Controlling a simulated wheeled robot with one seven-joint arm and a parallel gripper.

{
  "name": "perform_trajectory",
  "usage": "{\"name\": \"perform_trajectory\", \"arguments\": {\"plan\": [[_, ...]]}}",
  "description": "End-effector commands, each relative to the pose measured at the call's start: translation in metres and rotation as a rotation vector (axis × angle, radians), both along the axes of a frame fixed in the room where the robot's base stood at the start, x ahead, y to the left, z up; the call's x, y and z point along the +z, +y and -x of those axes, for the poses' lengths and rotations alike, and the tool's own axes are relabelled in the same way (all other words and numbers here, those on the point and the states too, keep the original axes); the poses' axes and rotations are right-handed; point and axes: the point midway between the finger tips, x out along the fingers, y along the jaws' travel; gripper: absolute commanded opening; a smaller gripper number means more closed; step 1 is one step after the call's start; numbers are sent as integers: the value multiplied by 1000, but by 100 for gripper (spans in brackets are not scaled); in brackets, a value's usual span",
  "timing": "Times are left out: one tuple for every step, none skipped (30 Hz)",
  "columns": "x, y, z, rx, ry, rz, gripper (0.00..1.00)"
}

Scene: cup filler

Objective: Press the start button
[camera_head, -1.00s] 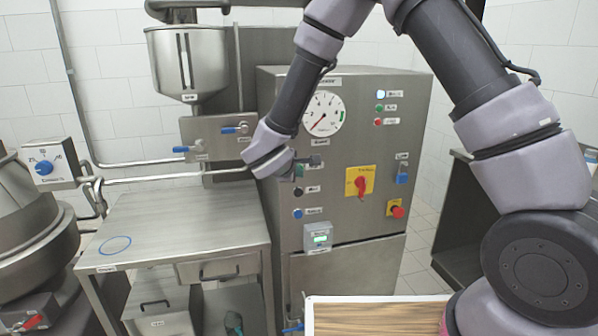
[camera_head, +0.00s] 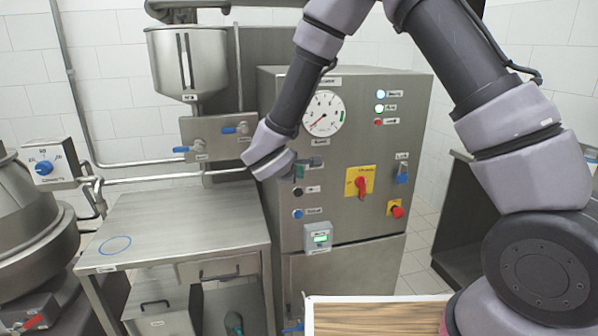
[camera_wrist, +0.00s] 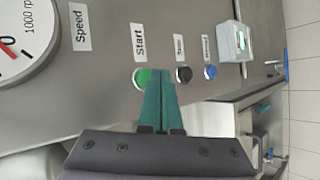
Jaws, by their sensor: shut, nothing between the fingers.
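The green start button (camera_wrist: 143,77) sits on the steel control panel beside a white label reading "Start" (camera_wrist: 139,42). In the wrist view, the teal fingertips of my gripper (camera_wrist: 158,72) are closed together right at the button and cover its right edge. Whether they touch it cannot be told for certain. In the head view, my gripper (camera_head: 300,170) is close against the panel's left part, and it hides most of the start button. Nothing is held.
A black button (camera_head: 298,191) and a blue button (camera_head: 297,214) sit below. The panel also bears a speed gauge (camera_head: 324,113), lit lamps (camera_head: 380,107), a red switch on yellow (camera_head: 361,183) and a red knob (camera_head: 397,212). A steel table (camera_head: 180,230) stands left.

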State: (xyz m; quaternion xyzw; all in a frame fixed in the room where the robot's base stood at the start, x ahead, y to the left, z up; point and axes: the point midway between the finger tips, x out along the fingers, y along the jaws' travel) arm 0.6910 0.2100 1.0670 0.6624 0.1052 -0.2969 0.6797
Motion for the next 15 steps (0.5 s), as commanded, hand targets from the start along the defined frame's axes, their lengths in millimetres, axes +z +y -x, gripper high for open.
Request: {"name": "perform_trajectory", "arguments": {"plan": [[0, -1, 1, 0, 0, 0, 0], [0, -1, 1, -1, 0, 1, 0], [0, -1, 1, -1, 0, 1, 0], [0, -1, 1, -1, 0, 0, 0], [0, -1, 1, -1, 0, 0, 0], [0, -1, 1, -1, 0, 1, 0], [0, -1, 1, -1, 0, 1, 0], [0, -1, 1, -1, 0, 1, 0], [0, -1, 2, -1, 0, 1, 0], [0, -1, 3, -1, 0, 1, 0], [0, -2, 5, 0, 0, 1, 0], [0, -2, 8, 1, 1, 1, 0], [0, -3, 11, 1, 1, 1, 0], [0, -4, 14, 1, 1, 1, 0], [0, -5, 18, 2, 2, 2, 0]]}}
